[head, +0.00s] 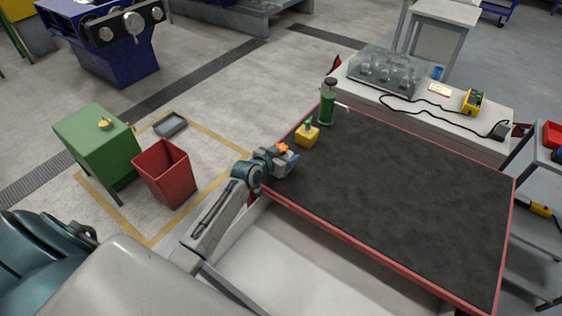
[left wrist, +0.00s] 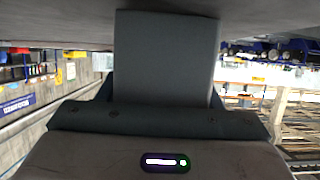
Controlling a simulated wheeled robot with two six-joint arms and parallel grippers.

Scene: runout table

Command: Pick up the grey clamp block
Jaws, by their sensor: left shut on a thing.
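My left gripper (head: 284,156) is at the near left edge of the dark table mat, low over it. It is shut on a small grey piece that looks like the grey clamp block (head: 291,161). The fingers and orange parts hide much of the block, and I cannot tell whether it touches the mat. In the left wrist view a broad dark grey shape (left wrist: 165,60) fills the middle, and I cannot tell whether it is the block or part of my gripper. My right gripper is not in view.
A yellow bottle with a green top (head: 307,135) stands just beyond my left gripper. A green pump bottle (head: 328,104) stands behind it at the mat's corner. The rest of the red-edged table (head: 410,190) is clear. A red bin (head: 165,173) stands on the floor to the left.

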